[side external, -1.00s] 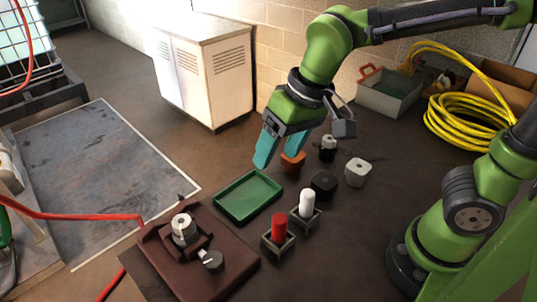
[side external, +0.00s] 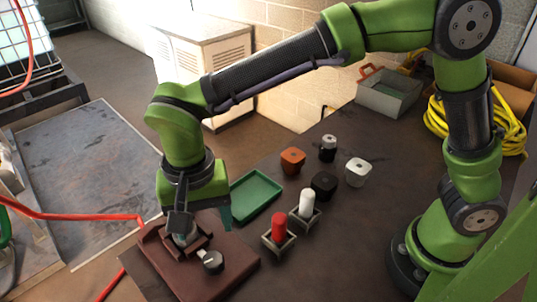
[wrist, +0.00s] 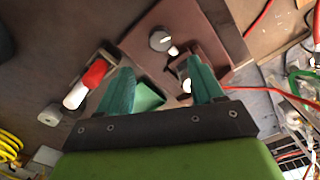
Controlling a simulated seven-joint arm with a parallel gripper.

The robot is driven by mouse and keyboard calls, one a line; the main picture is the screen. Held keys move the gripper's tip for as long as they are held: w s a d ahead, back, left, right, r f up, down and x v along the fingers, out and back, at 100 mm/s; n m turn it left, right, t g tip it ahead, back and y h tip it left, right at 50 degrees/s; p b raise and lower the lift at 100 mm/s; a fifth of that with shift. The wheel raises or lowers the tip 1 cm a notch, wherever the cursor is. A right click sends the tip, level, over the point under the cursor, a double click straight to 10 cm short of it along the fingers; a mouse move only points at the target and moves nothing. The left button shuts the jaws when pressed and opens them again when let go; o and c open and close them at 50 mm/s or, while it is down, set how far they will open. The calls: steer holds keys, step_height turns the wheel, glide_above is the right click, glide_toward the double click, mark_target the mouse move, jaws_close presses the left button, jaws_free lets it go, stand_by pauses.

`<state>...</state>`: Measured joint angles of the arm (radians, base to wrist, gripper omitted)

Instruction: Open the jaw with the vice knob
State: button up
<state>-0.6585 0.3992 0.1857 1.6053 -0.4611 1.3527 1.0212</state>
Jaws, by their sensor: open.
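The vice has a brown base (side external: 240,268) at the front left of the table. Its grey round vice knob (side external: 212,262) has a pale mark on top and stands at the base's near side. The knob also shows in the wrist view (wrist: 160,40), just beyond my fingertips. The vice jaw (side external: 158,238) is partly hidden behind my gripper. A pale piece at the jaw shows in the wrist view (wrist: 187,86), beside my right finger. My gripper (side external: 203,230) is open, teal fingers pointing down over the vice, apart from the knob.
A green tray (side external: 236,213) lies just behind the vice. A red cylinder (side external: 278,226) and a white cylinder (side external: 307,204) stand in square holders to the right. Orange (side external: 292,160), black (side external: 323,185) and white (side external: 356,172) knob-like parts stand further back.

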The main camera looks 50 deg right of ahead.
mark_target(213, 259)
step_height(213, 259, down, 11)
stand_by(0.3)
steer(key=c, duration=1.1)
steer(key=shift+o, duration=0.2)
